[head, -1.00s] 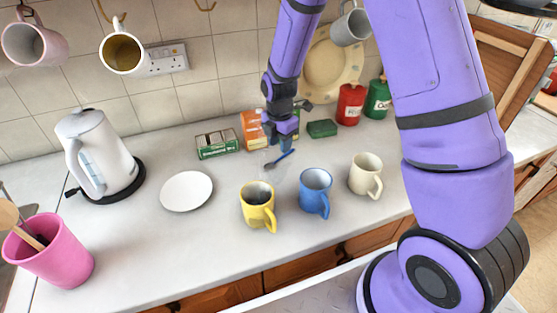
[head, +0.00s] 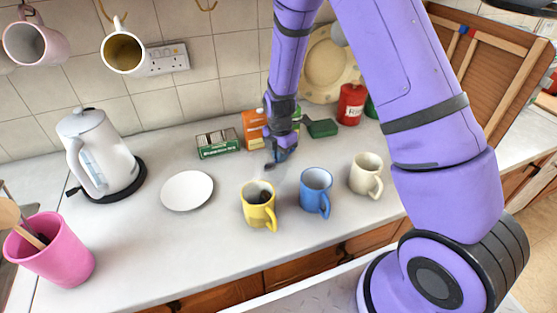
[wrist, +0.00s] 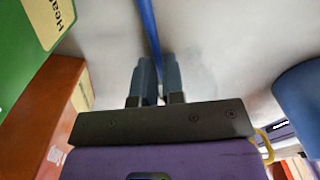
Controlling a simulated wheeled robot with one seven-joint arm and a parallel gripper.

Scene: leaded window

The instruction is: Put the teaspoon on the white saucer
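My gripper (head: 279,155) is down at the spoon. In the wrist view my gripper's two fingertips (wrist: 158,68) are close together with the blue handle between them, so it looks shut on the handle. I cannot tell whether the spoon is clear of the worktop. The white saucer (head: 187,190) lies flat and empty, to the left of the spoon.
The yellow mug (head: 258,205), blue mug (head: 316,191) and cream mug (head: 366,174) stand in front. The kettle (head: 98,150) and pink pot (head: 52,252) stand left.

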